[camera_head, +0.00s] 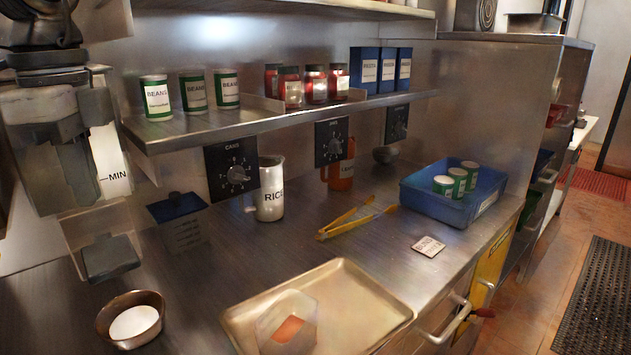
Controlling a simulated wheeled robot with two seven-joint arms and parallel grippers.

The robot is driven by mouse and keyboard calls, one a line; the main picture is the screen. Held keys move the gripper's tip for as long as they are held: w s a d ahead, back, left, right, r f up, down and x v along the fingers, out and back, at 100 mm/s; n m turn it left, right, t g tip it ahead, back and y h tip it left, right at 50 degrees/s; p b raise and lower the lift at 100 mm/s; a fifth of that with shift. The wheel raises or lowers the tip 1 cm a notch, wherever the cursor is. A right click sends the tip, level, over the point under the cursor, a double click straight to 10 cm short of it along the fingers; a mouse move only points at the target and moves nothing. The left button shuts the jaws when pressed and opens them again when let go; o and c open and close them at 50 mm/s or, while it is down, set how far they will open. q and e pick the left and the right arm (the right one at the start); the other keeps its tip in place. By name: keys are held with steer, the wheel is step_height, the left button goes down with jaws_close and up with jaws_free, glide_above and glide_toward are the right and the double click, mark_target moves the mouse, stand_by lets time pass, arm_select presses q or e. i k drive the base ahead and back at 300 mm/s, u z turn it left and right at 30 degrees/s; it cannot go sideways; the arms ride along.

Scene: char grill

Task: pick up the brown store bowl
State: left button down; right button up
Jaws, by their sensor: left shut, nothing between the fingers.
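The brown bowl (130,319) stands upright on the metal counter at the lower left. It has a dark brown rim and something round and white inside. My right gripper is not in view.
A metal tray (400,313) holding a clear hexagonal item lies right of the bowl. A shelf (210,128) with cans overhangs the counter.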

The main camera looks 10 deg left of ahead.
mark_target(131, 321)
steer(key=k, duration=1.5)
